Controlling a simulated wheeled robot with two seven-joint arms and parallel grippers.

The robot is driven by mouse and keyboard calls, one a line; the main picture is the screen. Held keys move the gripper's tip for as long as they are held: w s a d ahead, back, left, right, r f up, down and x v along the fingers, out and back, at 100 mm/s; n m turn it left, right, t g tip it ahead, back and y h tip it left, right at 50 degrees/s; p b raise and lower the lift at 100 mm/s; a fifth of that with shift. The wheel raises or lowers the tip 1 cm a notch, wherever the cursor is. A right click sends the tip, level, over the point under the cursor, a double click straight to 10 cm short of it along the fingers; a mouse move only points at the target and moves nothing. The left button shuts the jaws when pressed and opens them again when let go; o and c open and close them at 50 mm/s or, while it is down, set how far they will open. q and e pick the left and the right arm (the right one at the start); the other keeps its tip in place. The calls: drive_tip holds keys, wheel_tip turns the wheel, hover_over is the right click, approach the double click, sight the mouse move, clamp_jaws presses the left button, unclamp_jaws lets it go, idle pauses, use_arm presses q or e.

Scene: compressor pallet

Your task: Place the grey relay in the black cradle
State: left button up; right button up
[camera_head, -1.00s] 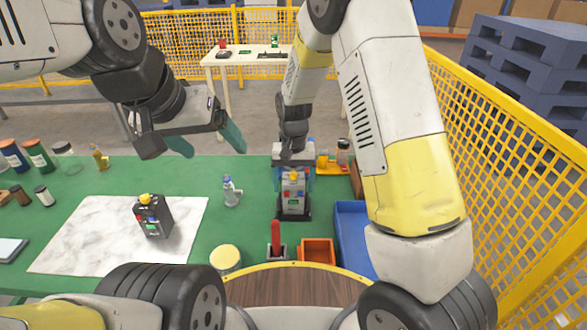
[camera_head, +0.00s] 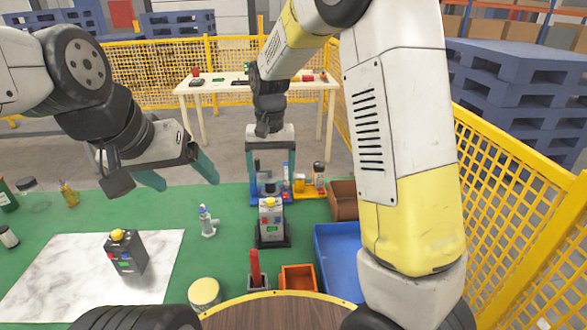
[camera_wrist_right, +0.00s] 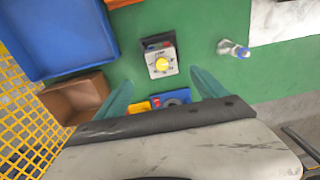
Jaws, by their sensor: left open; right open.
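The grey relay (camera_head: 270,217) with a yellow knob stands upright in the black cradle (camera_head: 273,243) on the green table. The relay also shows in the right wrist view (camera_wrist_right: 160,65), with the dark cradle (camera_wrist_right: 146,44) around its far side. My right gripper (camera_head: 270,190) is open and empty, behind and above the relay. In the right wrist view its fingers (camera_wrist_right: 161,84) are spread, with the relay beyond their tips and apart from them. My left gripper (camera_head: 181,178) is open and empty above the table's far left part.
A dark relay (camera_head: 126,252) with a yellow knob stands on a white marble board (camera_head: 60,285). A small bottle (camera_head: 208,222), a blue tray (camera_head: 340,262), an orange bin (camera_head: 298,279), a brown box (camera_head: 343,200) and a red-handled tool (camera_head: 255,268) stand around the cradle.

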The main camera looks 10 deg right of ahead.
drive_tip(key=s+d+r+t+y, duration=0.2)
drive_tip(key=s+d+r+t, duration=0.1)
drive_tip(key=s+d+r, duration=0.6)
drive_tip(key=s+d+r+t, duration=0.1)
drive_tip(key=s+d+r, duration=0.1)
drive_tip(key=s, duration=0.4)
drive_tip(key=s+d+r+t, duration=0.2)
drive_tip(key=s, duration=0.3)
drive_tip(key=shift+s+d+r+n, duration=0.2)
drive_tip(key=shift+s+d+n, duration=0.1)
drive_tip(key=shift+s, duration=0.1)
idle(0.8)
